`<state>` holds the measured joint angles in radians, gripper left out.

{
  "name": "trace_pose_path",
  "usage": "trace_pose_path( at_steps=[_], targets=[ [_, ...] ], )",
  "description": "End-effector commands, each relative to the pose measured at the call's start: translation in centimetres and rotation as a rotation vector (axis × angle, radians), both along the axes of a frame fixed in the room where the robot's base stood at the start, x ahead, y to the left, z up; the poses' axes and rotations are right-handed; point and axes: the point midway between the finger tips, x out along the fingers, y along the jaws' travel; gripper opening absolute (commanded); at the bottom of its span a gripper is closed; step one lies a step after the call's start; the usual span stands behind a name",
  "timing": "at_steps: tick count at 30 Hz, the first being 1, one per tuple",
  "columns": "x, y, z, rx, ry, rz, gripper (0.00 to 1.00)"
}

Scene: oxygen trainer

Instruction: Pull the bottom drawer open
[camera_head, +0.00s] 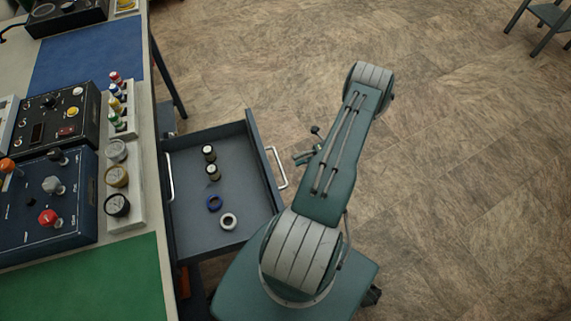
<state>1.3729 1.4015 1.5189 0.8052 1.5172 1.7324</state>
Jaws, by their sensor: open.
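A grey drawer (242,129) stands pulled out from under the bench, with a pale bar handle (278,168) on its front. It lies below a second pale handle (170,177) on a closed front close to the bench. Whether another drawer lies lower is hidden. My gripper (305,152) shows partly at the left of my arm, just right of the open drawer's handle. It is open and appears apart from the handle; the arm hides the rest of it.
The bench (149,165) bears control panels (42,205), small bottles and gauges. Tiled floor to the right is clear; a dark stand (546,16) is at top right.

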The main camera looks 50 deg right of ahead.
Motion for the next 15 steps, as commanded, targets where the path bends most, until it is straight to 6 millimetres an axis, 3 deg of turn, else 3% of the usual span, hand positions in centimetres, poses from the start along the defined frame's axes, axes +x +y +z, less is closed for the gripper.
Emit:
trace_pose_path(
  at_steps=[6,15],
  targets=[
    [-2.2,-3.0,0.7,0.000,0.000,-0.001,0.51],
    [-2.9,-4.0,0.9,0.002,0.001,0.000,0.51]
  ],
)
